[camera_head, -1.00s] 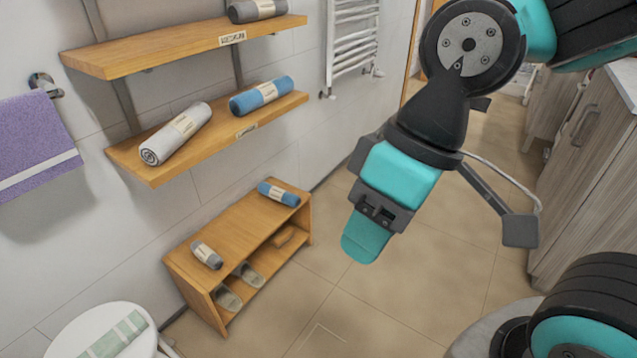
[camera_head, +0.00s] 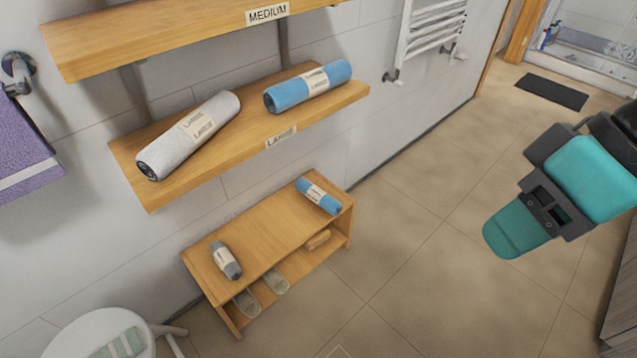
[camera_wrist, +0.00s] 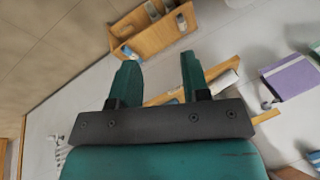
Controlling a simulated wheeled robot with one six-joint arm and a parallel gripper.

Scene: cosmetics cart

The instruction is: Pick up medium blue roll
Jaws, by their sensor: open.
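One blue roll (camera_head: 308,86) with a paper band lies on the lower wall shelf, above a "LARGE" label. A smaller blue roll (camera_head: 318,195) with a paper band lies on top of the low wooden bench. The label on the upper shelf (camera_head: 185,32) reads "MEDIUM", but no roll shows on the part of that shelf in view. My gripper (camera_head: 505,236) is open and empty, out over the floor to the right of the bench, apart from both rolls. In the wrist view, its two green fingers (camera_wrist: 159,60) are spread, with the bench and a shelf beyond them.
A grey roll (camera_head: 190,135) shares the lower shelf (camera_head: 152,201). A small grey roll (camera_head: 225,260) lies on the bench (camera_head: 262,232), with slippers beneath. A purple towel (camera_head: 25,150), white stool (camera_head: 95,325) and towel radiator (camera_head: 432,30) stand around. Floor right of the bench is clear.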

